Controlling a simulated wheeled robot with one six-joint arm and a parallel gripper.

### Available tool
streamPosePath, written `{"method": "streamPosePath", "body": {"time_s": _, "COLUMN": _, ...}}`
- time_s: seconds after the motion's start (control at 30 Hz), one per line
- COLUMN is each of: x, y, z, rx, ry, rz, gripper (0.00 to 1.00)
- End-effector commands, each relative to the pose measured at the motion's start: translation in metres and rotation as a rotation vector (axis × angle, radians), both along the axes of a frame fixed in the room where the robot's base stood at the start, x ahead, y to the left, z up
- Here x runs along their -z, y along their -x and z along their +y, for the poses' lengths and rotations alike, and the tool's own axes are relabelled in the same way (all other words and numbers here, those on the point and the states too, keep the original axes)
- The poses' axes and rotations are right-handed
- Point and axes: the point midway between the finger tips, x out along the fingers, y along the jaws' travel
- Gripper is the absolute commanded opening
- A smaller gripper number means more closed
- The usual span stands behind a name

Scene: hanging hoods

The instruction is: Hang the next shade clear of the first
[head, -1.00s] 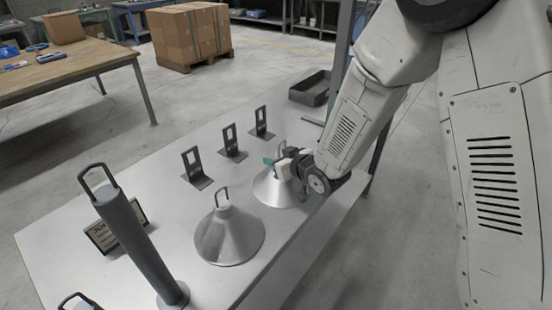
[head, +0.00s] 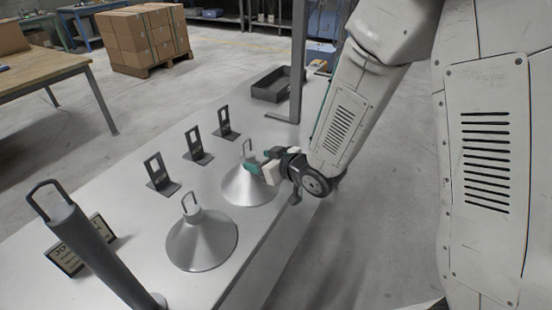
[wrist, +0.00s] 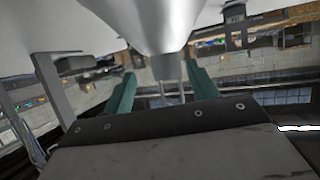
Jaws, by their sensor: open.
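Two grey cone-shaped shades stand upright on the metal bench, each with a wire loop on top. The near shade (head: 203,243) is free. The far shade (head: 240,190) stands behind it, to the right. My gripper (head: 258,161) is open at the top of the far shade, its teal fingers close to the loop (head: 246,147). In the wrist view, the far shade's cone (wrist: 155,25) hangs into the picture from above. Its loop (wrist: 170,85) appears between the teal fingers, which are apart; I cannot tell whether they touch it. A tall dark grey cylinder (head: 93,250) with a loop stands at the lower left.
Three dark upright brackets stand in a row: left (head: 157,172), middle (head: 196,147) and right (head: 225,124). A sign (head: 72,258) is behind the cylinder. A dark tray (head: 275,88) lies at the far end beside a metal post (head: 298,70). Bench between brackets and shades is clear.

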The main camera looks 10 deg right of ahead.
Motion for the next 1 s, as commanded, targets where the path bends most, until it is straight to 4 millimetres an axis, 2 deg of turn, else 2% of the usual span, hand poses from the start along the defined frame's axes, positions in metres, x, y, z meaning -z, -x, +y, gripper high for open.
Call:
{"method": "streamPosePath", "body": {"time_s": 0.23, "x": -0.002, "y": 0.001, "z": -0.003, "rx": 0.004, "ry": 0.005, "rz": 0.001, "gripper": 0.58}}
{"method": "streamPosePath", "body": {"time_s": 0.33, "x": -0.010, "y": -0.001, "z": -0.012, "rx": 0.031, "ry": 0.033, "rz": 0.015, "gripper": 0.58}}
{"method": "streamPosePath", "body": {"time_s": 0.47, "x": -0.030, "y": -0.002, "z": -0.042, "rx": 0.113, "ry": 0.113, "rz": 0.069, "gripper": 0.58}}
{"method": "streamPosePath", "body": {"time_s": 0.57, "x": -0.054, "y": 0.006, "z": -0.079, "rx": 0.212, "ry": 0.194, "rz": 0.148, "gripper": 0.58}}
{"method": "streamPosePath", "body": {"time_s": 0.67, "x": -0.077, "y": 0.026, "z": -0.117, "rx": 0.314, "ry": 0.264, "rz": 0.251, "gripper": 0.58}}
{"method": "streamPosePath", "body": {"time_s": 0.77, "x": -0.099, "y": 0.058, "z": -0.151, "rx": 0.406, "ry": 0.312, "rz": 0.368, "gripper": 0.58}}
{"method": "streamPosePath", "body": {"time_s": 0.87, "x": -0.120, "y": 0.100, "z": -0.178, "rx": 0.482, "ry": 0.343, "rz": 0.495, "gripper": 0.58}}
{"method": "streamPosePath", "body": {"time_s": 1.0, "x": -0.145, "y": 0.170, "z": -0.204, "rx": 0.559, "ry": 0.357, "rz": 0.684, "gripper": 0.58}}
